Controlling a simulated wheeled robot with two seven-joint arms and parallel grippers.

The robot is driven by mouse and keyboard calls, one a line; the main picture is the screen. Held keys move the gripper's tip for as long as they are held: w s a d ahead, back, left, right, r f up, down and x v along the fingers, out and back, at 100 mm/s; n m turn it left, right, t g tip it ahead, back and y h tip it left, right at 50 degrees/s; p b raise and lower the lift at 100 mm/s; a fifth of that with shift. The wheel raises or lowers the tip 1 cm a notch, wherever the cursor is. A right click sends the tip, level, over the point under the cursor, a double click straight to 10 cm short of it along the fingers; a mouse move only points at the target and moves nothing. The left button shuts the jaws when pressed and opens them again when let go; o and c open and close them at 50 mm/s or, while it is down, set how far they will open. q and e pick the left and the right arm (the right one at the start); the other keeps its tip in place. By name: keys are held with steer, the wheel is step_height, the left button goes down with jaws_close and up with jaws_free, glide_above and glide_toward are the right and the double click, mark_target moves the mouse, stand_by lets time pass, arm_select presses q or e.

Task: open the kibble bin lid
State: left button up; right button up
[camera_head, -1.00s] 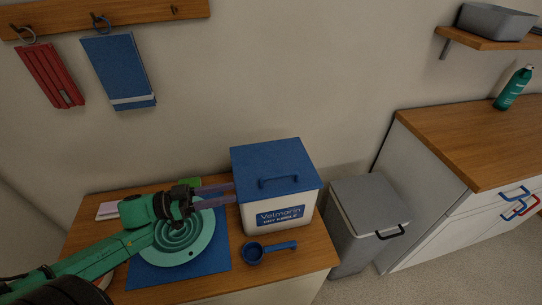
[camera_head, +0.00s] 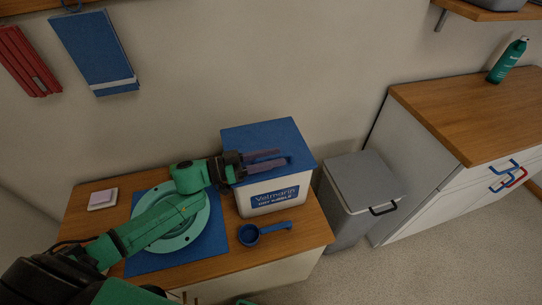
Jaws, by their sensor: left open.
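The kibble bin (camera_head: 272,200) is a white box with a blue lid (camera_head: 255,137) and a blue "Velmarin" label, standing on the wooden cabinet top. The lid is closed. Its handle is mostly hidden behind my left gripper (camera_head: 282,159), with a bit of blue showing at the fingers' tips. My left gripper is open, its two fingers pointing right over the lid, close to the handle. I cannot tell whether the fingers are around the handle or above it. My right gripper is not in view.
A blue scoop (camera_head: 262,232) lies in front of the bin. A teal slow-feeder bowl (camera_head: 185,241) sits on a blue mat (camera_head: 150,262) under my left arm. A grey lidded bin (camera_head: 362,190) stands on the floor to the right, beside a white cabinet (camera_head: 415,190).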

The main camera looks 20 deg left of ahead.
arm_select(q)
steer(key=shift+a, duration=0.1)
jaws_close()
steer(key=shift+f, duration=0.1)
stand_by(1.2)
